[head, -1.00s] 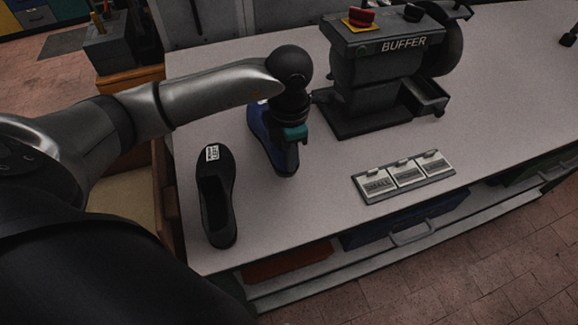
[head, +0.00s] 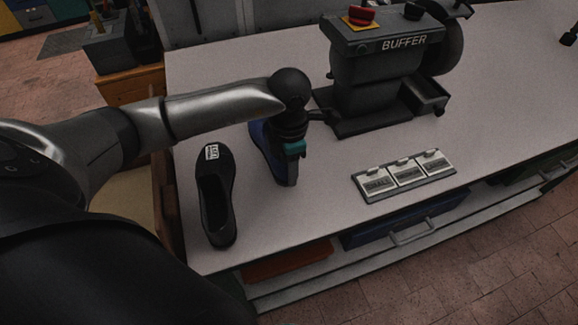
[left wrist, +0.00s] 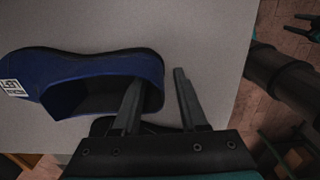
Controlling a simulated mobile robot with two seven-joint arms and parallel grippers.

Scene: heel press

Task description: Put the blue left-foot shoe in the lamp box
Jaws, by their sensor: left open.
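The blue shoe (head: 260,139) stands on the bench in the head view, partly hidden behind my left gripper (head: 291,172). In the left wrist view the blue shoe (left wrist: 95,66) lies with its white-labelled toe to the left and its heel to the right. My left gripper (left wrist: 156,90) is open at the heel. One finger overlaps the shoe's opening and the other is beyond the heel, with the heel wall between them. I cannot tell whether either finger touches. My right gripper is not clearly seen. I cannot identify the lamp box.
A black shoe (head: 217,195) with a white label stands left of the blue one, near the bench edge. The buffer machine (head: 385,75) stands behind to the right. A panel with three labelled plates (head: 405,176) lies at front right. The bench (head: 320,225) is bare in front.

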